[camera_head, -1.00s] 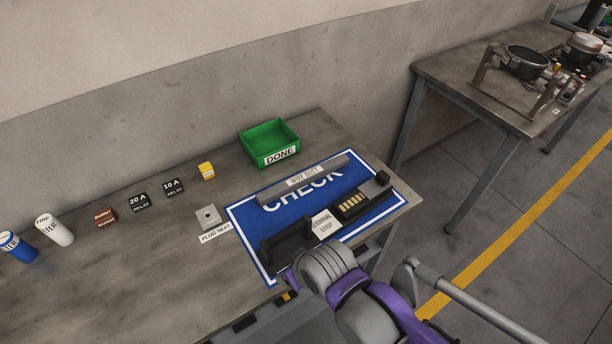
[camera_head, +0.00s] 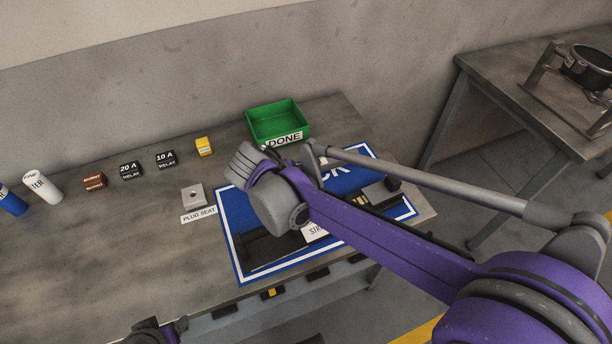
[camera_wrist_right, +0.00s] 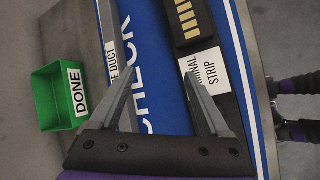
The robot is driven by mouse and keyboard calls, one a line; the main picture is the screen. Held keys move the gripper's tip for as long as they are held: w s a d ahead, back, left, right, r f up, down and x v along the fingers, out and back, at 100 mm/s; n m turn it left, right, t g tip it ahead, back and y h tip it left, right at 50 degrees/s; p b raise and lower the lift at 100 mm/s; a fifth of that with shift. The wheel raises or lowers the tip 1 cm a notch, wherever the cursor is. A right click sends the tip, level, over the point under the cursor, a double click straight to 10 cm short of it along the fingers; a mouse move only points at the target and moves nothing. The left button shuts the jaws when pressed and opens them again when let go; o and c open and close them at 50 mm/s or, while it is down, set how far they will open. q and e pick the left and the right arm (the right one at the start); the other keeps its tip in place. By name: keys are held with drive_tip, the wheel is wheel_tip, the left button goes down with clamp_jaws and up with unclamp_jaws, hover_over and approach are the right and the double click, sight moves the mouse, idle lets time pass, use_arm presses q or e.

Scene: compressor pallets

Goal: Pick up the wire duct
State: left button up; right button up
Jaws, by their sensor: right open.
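The wire duct (camera_wrist_right: 111,62) is a narrow grey bar with a white label, lying on the blue CHECK mat (camera_head: 232,245). In the head view my right arm hides it. In the right wrist view its label, partly cut off by a finger, reads "E DUCT". My right gripper (camera_wrist_right: 160,62) is open and empty above the mat. Its left finger overlaps the duct in this view and its right finger overlaps the terminal strip. I cannot tell its height above them. A dark part that looks like my left gripper (camera_head: 152,332) shows at the bottom edge, and its jaws are unclear.
The terminal strip (camera_wrist_right: 201,67) lies beside the duct on the mat. A green DONE bin (camera_head: 277,122) stands behind the mat. The plug seat (camera_head: 192,196), relays, a yellow block (camera_head: 204,146) and cylinders line the table's left. A second table (camera_head: 500,80) stands at right.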

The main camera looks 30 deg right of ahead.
drive_tip(key=w+a+f+n+h+b, duration=0.1)
drive_tip(key=w+n, duration=0.1)
drive_tip(key=w, duration=0.1)
drive_tip(key=w+a+f+n+h+b, duration=0.1)
drive_tip(key=w+a+n+h, duration=0.1)
drive_tip(key=w, duration=0.1)
drive_tip(key=w+a+f+n+h+b, duration=0.1)
drive_tip(key=w+a+n+h, duration=0.1)
drive_tip(key=w, duration=0.2)
drive_tip(key=shift+w+n, duration=0.1)
drive_tip(key=shift+n, duration=0.3)
approach(327, 164)
drive_tip(key=w+f, duration=0.1)
drive_tip(key=w+d+f, duration=0.1)
drive_tip(key=f, duration=0.1)
drive_tip(key=w+f, duration=0.1)
drive_tip(key=shift+d+f+b, duration=0.15)
drive_tip(key=shift+f+b, duration=0.05)
drive_tip(key=shift+b, duration=0.15)
drive_tip(key=shift+c, duration=0.2)
drive_tip(key=shift+s, duration=0.1)
clamp_jaws()
